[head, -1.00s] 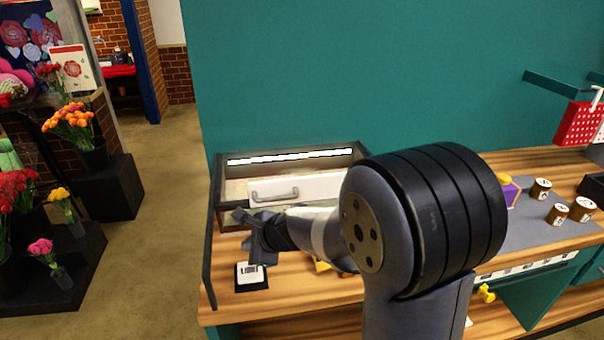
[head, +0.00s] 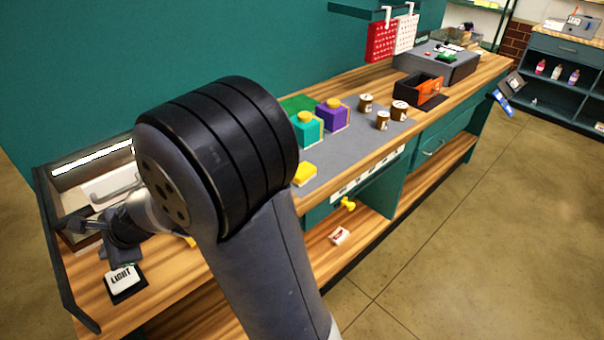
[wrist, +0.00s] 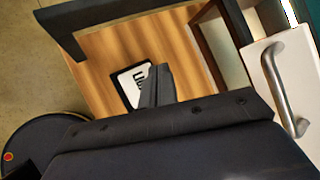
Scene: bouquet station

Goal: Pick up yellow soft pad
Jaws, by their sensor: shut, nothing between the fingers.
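A yellow block with a pale lower edge (head: 305,174), which looks like the yellow soft pad, lies at the front edge of the grey mat (head: 340,155) in the head view. My gripper (head: 88,238) is far to its left, above the left end of the bench, near the LIGHT button (head: 123,279). My gripper is shut and empty; its fingers also show in the wrist view (wrist: 155,84), over the button's edge. A second bit of yellow (head: 190,241) shows beside my arm, mostly hidden. The pad is outside the wrist view.
A dark-framed box with a white handled panel (head: 98,190) stands beside my gripper. Teal (head: 306,128) and purple (head: 332,114) blocks with yellow knobs and several brown jars (head: 383,120) stand on the mat. An orange-fronted black bin (head: 418,88) is farther right.

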